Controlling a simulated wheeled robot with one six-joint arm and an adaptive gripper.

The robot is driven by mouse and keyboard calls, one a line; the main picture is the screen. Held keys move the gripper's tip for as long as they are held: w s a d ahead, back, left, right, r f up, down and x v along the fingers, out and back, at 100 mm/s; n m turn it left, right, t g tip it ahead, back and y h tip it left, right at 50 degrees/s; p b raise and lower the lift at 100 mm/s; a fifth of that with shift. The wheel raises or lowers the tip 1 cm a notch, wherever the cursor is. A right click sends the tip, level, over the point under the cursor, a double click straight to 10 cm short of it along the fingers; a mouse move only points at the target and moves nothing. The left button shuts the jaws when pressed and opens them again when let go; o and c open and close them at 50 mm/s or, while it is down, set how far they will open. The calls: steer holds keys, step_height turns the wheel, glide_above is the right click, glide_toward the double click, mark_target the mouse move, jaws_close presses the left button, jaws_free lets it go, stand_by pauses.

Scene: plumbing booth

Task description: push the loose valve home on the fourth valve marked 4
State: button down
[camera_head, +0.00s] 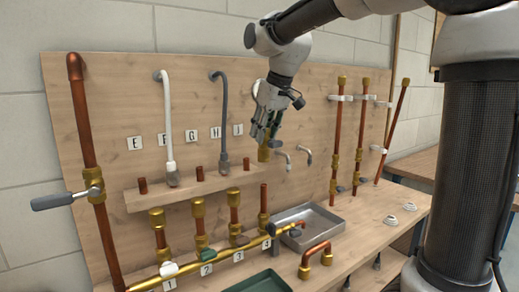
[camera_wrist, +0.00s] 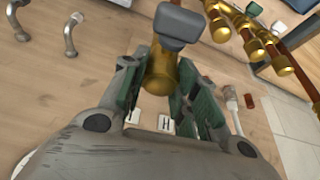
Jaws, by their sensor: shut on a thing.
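My gripper (camera_head: 266,128) is shut on the loose valve, a brass body (camera_head: 264,152) with a grey handle. In the wrist view the valve's brass body (camera_wrist: 160,72) sits between the green finger pads (camera_wrist: 155,95), its grey handle (camera_wrist: 179,23) beyond the fingertips. The valve is in the air in front of the board. Below it, apart from it, a bare copper stub (camera_head: 264,194) rises at the right end of the row. The three stubs to its left carry brass pieces on top.
A wooden ledge (camera_head: 190,190) with a white and a grey curved pipe stands left of the gripper. A metal tray (camera_head: 337,222), a copper U-pipe (camera_head: 317,249) and a green tray (camera_head: 235,289) lie on the bench. Two bent spouts (camera_head: 309,157) stick out to the right.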

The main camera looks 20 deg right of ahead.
mark_target(265, 149)
steer(key=shift+s+a+r+m, duration=0.1)
steer(key=shift+s+a+m, duration=0.15)
steer(key=shift+m, duration=0.05)
steer(key=shift+s+d, duration=0.15)
steer(key=shift+f+m+h, duration=0.2)
steer(key=shift+m+h, duration=0.1)
steer(key=shift+f, duration=2.8)
steer(key=shift+s+f, duration=0.1)
steer(key=shift+f, duration=2.2)
steer(key=c, duration=1)
jaws_free()
